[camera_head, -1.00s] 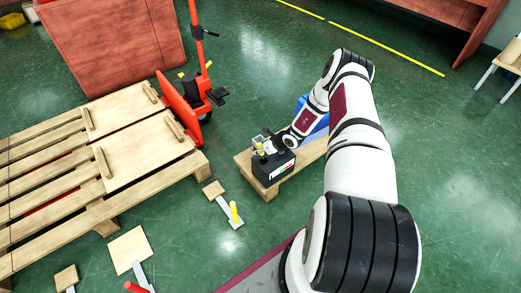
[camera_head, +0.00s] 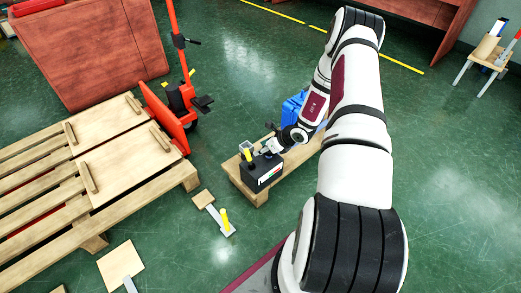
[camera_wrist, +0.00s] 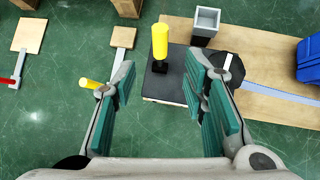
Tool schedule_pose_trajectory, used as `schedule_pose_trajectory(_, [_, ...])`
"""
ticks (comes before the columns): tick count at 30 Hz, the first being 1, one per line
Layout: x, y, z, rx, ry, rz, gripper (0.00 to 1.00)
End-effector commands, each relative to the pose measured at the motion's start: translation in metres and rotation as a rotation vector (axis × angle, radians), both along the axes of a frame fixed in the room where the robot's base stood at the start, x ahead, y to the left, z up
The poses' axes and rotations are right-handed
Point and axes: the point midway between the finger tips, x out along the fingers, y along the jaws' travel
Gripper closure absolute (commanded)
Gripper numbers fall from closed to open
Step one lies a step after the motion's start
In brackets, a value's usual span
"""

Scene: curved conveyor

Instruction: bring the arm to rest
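My gripper (camera_wrist: 164,110) is open in the wrist view, its two green-padded fingers wide apart with nothing between them. Beyond the fingers lies a black box (camera_wrist: 165,88) with a yellow-topped knob (camera_wrist: 160,42) standing on it. In the head view my gripper (camera_head: 262,147) is small and hangs over the black box (camera_head: 262,172), which sits on the near-left end of a wooden board. My white arm reaches out from the lower right. Whether the fingers touch the box cannot be told.
A wooden pallet (camera_head: 120,190) and a red pallet jack (camera_head: 178,100) are at left. A stand with a yellow handle (camera_head: 225,218) is on the green floor.

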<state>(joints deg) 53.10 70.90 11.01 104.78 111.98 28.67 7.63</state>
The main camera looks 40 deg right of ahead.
Motion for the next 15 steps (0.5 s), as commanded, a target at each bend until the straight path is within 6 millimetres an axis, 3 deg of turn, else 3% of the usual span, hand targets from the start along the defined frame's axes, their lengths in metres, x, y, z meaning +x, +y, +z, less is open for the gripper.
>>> schedule_pose_trajectory(15, [0.0037,0.0014,0.0062,-0.009,-0.009,0.018,0.6])
